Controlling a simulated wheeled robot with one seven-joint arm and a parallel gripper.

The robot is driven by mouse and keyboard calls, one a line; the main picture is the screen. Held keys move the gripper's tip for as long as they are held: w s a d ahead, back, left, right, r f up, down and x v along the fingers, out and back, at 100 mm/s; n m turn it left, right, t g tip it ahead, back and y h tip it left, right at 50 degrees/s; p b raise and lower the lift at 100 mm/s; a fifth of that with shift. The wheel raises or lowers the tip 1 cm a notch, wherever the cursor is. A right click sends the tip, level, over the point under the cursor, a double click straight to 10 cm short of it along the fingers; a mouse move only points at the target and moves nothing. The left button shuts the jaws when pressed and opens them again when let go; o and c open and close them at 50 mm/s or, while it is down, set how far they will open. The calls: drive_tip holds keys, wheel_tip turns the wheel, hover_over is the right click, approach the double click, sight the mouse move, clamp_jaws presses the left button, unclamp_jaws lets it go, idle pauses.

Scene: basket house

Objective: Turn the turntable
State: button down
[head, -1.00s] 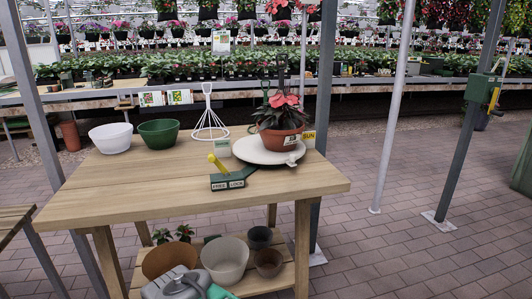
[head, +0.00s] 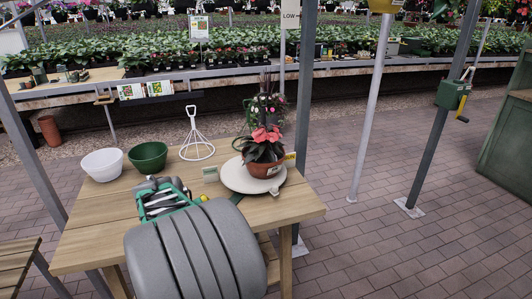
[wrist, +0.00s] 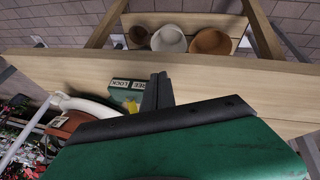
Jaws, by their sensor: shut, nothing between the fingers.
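The turntable (head: 236,180) is a pale round disc at the right end of the wooden table. A brown pot (head: 264,171) with a red-flowered plant stands on it. The disc shows partly in the wrist view (wrist: 92,108), beside the pot (wrist: 66,124). My gripper (wrist: 157,92) is shut and empty, its dark fingers over the table near the turntable. A green box (wrist: 127,86) marked FREE and LOCK lies just beyond the fingers, with its yellow lever (wrist: 132,105) partly showing. I cannot tell the lever's setting.
A white bowl (head: 102,165), a green bowl (head: 148,157) and a white wire stand (head: 196,140) occupy the table's back left. A small sign (head: 290,157) stands behind the turntable. A grey post (head: 304,110) rises behind the table's right end. Pots (wrist: 169,39) sit on the lower shelf.

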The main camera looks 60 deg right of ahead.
drive_tip(key=s+d+r+m+g+h+p, duration=0.1)
drive_tip(key=s+d+r+p, duration=0.35)
drive_tip(key=d, duration=0.35)
drive_tip(key=s+d+r+m+g+h+p, duration=0.1)
drive_tip(key=s+d+r+m+p, duration=0.15)
drive_tip(key=d+r, duration=0.4)
drive_tip(key=p, duration=0.2)
approach(271, 192)
drive_tip(key=shift+n, duration=0.35)
drive_tip(key=w+f, duration=0.1)
drive_tip(key=f, duration=0.1)
drive_tip(key=w+f, duration=0.1)
drive_tip(key=f, duration=0.1)
drive_tip(key=shift+w+a+f, duration=0.1)
drive_tip(key=shift+w+a, duration=0.05)
drive_tip(key=shift+w, duration=0.2)
drive_tip(key=shift+s+d+p, duration=0.6)
drive_tip(key=shift+s+d, duration=0.3)
drive_tip(key=shift+d, duration=0.25)
drive_tip(key=shift+s+d, duration=0.3)
drive_tip(key=shift+d, duration=0.1)
drive_tip(key=shift+s+d, duration=0.1)
drive_tip(key=shift+s, duration=0.05)
